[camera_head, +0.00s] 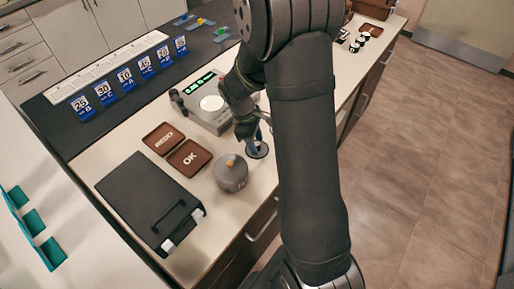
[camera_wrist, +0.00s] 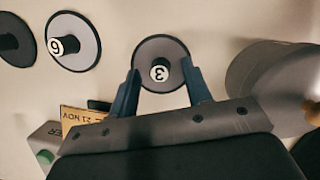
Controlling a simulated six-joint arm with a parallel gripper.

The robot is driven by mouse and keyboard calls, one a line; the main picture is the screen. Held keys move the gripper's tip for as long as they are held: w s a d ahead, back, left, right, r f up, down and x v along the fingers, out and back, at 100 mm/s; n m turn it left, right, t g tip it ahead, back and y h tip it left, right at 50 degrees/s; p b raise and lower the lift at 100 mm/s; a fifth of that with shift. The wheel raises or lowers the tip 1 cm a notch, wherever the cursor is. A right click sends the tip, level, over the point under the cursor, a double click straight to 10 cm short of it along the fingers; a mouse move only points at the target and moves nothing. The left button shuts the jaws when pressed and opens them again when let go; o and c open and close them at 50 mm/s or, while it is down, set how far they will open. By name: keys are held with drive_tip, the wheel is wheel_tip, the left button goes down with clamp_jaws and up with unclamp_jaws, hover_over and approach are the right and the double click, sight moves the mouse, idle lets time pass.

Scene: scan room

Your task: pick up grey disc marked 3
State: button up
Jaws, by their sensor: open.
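The grey disc marked 3 (camera_wrist: 151,52) lies on the pale worktop in the wrist view. It has a dark upright knob whose white top bears the 3. In the head view a disc with a knob (camera_head: 258,151), seen beneath my gripper, appears to be this one. My gripper (camera_wrist: 162,85) is open, with its two blue-grey fingertips on either side of the disc's near part and nothing between them held. The fingertips overlap the disc's edges in the picture; I cannot tell their height above it.
Another grey disc marked 6 or 9 (camera_wrist: 73,41) lies left of it, with a further dark-knobbed disc (camera_wrist: 14,42) beyond. A grey lidded pot (camera_head: 231,174), a scale (camera_head: 212,104), two brown trays marked REDO (camera_head: 163,139) and OK (camera_head: 189,158), and a black case (camera_head: 150,203) stand nearby.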

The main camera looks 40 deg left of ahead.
clamp_jaws()
idle(0.3)
